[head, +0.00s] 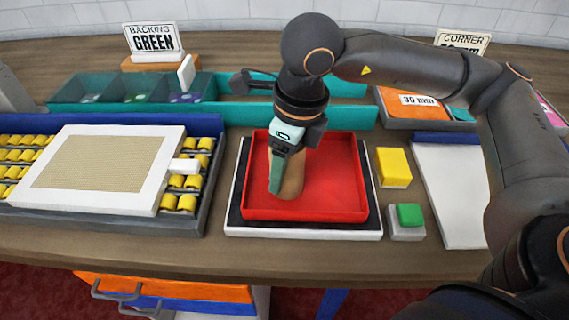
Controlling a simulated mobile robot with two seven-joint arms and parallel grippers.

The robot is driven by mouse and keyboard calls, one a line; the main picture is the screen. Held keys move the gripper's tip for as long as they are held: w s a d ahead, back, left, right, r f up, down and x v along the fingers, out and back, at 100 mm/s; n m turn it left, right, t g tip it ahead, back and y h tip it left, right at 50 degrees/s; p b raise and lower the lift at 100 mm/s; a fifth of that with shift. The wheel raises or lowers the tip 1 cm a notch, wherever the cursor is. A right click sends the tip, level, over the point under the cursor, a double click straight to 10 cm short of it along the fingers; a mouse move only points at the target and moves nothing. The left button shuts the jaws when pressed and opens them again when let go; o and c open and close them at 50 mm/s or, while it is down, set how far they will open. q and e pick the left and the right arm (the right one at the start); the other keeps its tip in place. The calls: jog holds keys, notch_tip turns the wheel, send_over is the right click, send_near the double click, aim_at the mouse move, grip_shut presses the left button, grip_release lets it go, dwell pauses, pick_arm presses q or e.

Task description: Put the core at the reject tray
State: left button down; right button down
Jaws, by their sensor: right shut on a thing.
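A brown, rounded core (293,180) is in the red tray area, just right of my gripper's finger. The red tray (350,204) looks like the reject tray and has low walls. My right gripper (284,182) points down into the tray and is shut on the core. Its green finger covers part of the core, and I cannot tell whether the core touches the tray floor. My left gripper is not in view.
A dark crate (195,214) with yellow rolls and a white-framed mesh panel (100,165) stands left. A yellow block (394,167) and a green button (409,214) sit right of the tray.

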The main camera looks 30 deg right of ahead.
jog(key=shift+f+b, duration=0.2)
jog(key=shift+b, duration=0.1)
jog(key=shift+c, duration=0.5)
grip_release()
jog(key=shift+r, duration=0.15)
notch_tip(320, 180, up, 12)
jog(key=s+d+p, duration=0.1)
jog(key=p, duration=0.1)
jog(key=shift+s, duration=0.25)
